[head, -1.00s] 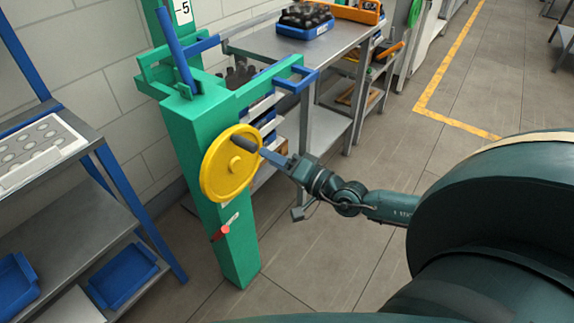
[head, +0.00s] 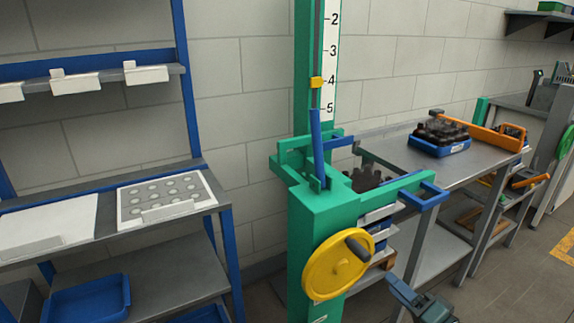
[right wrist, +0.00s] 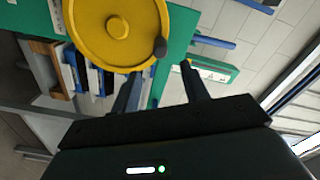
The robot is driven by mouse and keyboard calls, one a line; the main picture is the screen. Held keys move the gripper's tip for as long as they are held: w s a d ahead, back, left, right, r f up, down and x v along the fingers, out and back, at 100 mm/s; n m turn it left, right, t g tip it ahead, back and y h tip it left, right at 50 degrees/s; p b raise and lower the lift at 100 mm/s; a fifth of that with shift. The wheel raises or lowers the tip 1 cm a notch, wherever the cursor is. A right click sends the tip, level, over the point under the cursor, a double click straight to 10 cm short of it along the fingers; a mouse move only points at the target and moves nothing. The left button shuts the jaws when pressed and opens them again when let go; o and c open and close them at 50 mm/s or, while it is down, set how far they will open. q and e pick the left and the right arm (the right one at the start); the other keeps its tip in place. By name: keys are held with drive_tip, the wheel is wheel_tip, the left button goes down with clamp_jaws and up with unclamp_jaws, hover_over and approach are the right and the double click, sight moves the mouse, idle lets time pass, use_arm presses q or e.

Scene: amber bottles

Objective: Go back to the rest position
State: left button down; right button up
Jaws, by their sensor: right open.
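My right gripper (head: 392,282) is at the bottom of the head view, to the right of the yellow handwheel (head: 325,272). The wheel sits on the green post (head: 304,222) of a press or lift with a numbered scale (head: 331,62). My left gripper is not in view.
A metal bench (head: 480,163) behind the post holds a blue crate (head: 440,152) of dark bottles and an orange crate (head: 505,142). A blue-framed shelf (head: 200,165) with a white holed tray (head: 130,213) stands on the left. Floor shows at lower right.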

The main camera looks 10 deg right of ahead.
use_arm(q)
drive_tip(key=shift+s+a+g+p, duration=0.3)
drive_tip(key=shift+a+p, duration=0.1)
drive_tip(key=shift+p, duration=0.6)
use_arm(e)
drive_tip(key=s+a+f+n+g+h, duration=0.2)
drive_tip(key=s+a+f+n+g, duration=0.4)
drive_tip(key=s+a+f+n, duration=0.5)
drive_tip(key=s+a+f, duration=0.1)
drive_tip(key=s+a, duration=0.3)
drive_tip(key=shift+a+f+n, duration=0.2)
drive_tip(key=shift+f+n, duration=0.1)
drive_tip(key=shift+n, duration=0.1)
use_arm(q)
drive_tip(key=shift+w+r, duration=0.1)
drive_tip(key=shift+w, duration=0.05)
